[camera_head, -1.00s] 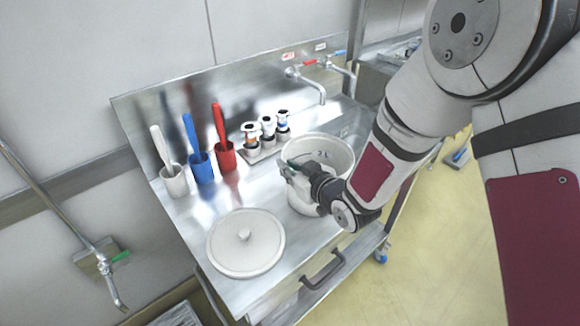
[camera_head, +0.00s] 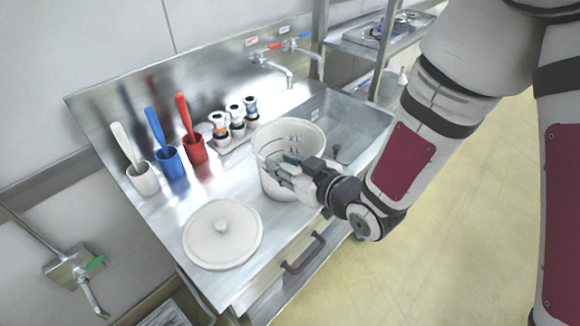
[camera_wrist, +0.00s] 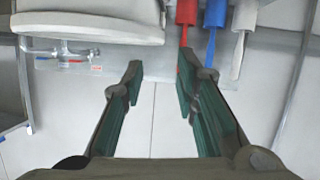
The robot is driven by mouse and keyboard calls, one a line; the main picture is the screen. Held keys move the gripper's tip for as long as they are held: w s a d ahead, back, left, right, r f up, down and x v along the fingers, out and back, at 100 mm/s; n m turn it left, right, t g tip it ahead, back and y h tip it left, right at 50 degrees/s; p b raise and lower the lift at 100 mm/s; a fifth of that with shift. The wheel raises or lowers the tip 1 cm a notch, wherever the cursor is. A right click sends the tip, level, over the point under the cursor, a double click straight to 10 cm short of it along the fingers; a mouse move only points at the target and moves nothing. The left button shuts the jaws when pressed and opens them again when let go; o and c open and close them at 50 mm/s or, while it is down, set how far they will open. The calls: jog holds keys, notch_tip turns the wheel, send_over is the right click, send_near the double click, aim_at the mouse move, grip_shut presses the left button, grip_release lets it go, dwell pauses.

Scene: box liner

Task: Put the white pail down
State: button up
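The white pail (camera_head: 276,184) stands upright on the metal counter (camera_head: 170,232), right of a round white lid. Dark marks show on its inner wall. My gripper (camera_head: 282,168) is at the pail's near side and covers part of its rim and wall in the head view. In the wrist view my gripper (camera_wrist: 160,66) has its two green-padded fingers apart, with nothing seen between them but the wall behind. The pail (camera_wrist: 90,22) shows at the top left there, beside the fingertips. Whether a finger touches the pail cannot be told.
The lid (camera_head: 222,236) lies flat at the counter's front. White (camera_head: 144,180), blue (camera_head: 171,163) and red (camera_head: 194,149) cups with handled tools stand at the back left. Small bottles (camera_head: 236,114) stand behind the pail. Taps (camera_head: 281,70) and a sink are to the right.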

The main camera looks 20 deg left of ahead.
jog(key=w+d+r+m+t+h, duration=0.1)
jog(key=d+r+m+h, duration=0.2)
jog(key=d, duration=0.5)
jog(key=w+d+r+m+h, duration=0.1)
jog(key=w+d+r+h, duration=0.15)
jog(key=d+r, duration=0.35)
jog(key=w+d+r+m+t+h, duration=0.1)
jog(key=d+r+m+h, duration=0.15)
jog(key=d, duration=0.65)
jog(key=s+d+r+m+g+h, duration=0.1)
jog(key=s+d+r+m+h, duration=0.2)
jog(key=s+d+r, duration=0.35)
jog(key=s+d+m+g, duration=0.1)
jog(key=s+d, duration=0.2)
jog(key=s, duration=0.4)
jog(key=s+d+m+g+h, duration=0.1)
jog(key=s+d+m, duration=0.1)
jog(key=s+d, duration=0.2)
jog(key=s, duration=0.2)
jog(key=shift+s+r+g, duration=0.3)
jog(key=shift+s+g, duration=0.05)
jog(key=shift+g, duration=0.05)
